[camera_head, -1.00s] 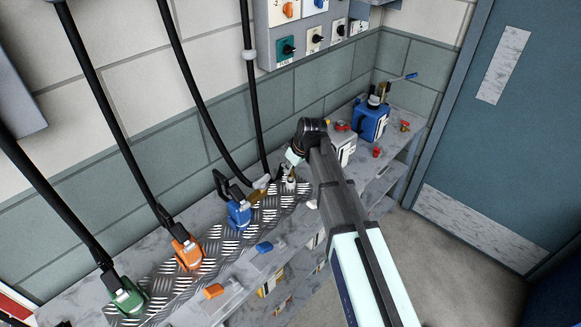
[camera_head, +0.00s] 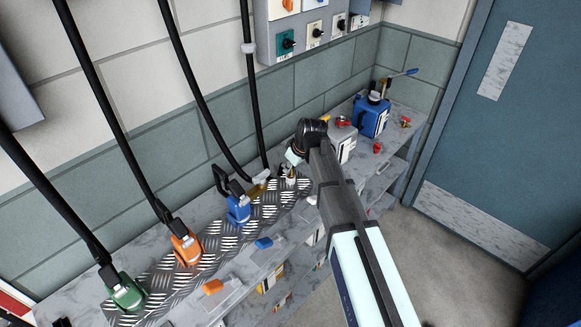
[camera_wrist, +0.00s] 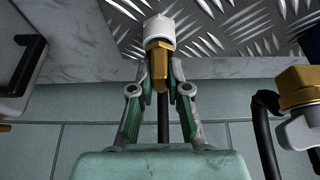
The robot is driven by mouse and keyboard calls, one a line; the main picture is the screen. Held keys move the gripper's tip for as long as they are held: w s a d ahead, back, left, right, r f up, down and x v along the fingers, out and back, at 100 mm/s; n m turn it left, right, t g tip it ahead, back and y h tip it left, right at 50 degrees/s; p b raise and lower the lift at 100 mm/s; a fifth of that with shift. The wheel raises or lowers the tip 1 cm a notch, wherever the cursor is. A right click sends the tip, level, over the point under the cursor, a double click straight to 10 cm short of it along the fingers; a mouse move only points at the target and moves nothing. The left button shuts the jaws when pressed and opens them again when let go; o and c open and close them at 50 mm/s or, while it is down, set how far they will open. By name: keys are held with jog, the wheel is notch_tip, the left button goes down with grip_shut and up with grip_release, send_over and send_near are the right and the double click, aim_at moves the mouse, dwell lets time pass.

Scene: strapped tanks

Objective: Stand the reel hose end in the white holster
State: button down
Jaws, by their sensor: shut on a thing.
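In the wrist view my gripper (camera_wrist: 160,82) is shut on the brass reel hose end (camera_wrist: 159,60). A black hose (camera_wrist: 163,122) shows between the fingers, behind the brass. The white holster (camera_wrist: 160,30) is a short white cylinder over the tread plate, in line with the brass. The brass meets its rim; I cannot tell how deep it sits. In the head view my gripper (camera_head: 293,160) is by the wall above the plate's right end. The white holster (camera_head: 290,181) is small there, just below my gripper, and the hose end is mostly hidden.
Another brass fitting with a grey collar (camera_wrist: 304,85) and a black handle are close on the right in the wrist view. A grey tank (camera_wrist: 58,65) is on the left. Blue (camera_head: 238,209), orange (camera_head: 186,246) and green (camera_head: 126,292) nozzles stand along the tread plate.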

jog(key=c, duration=1.1)
grip_release()
jog(key=shift+f, duration=0.1)
jog(key=shift+o, duration=0.2)
jog(key=v, duration=1.2)
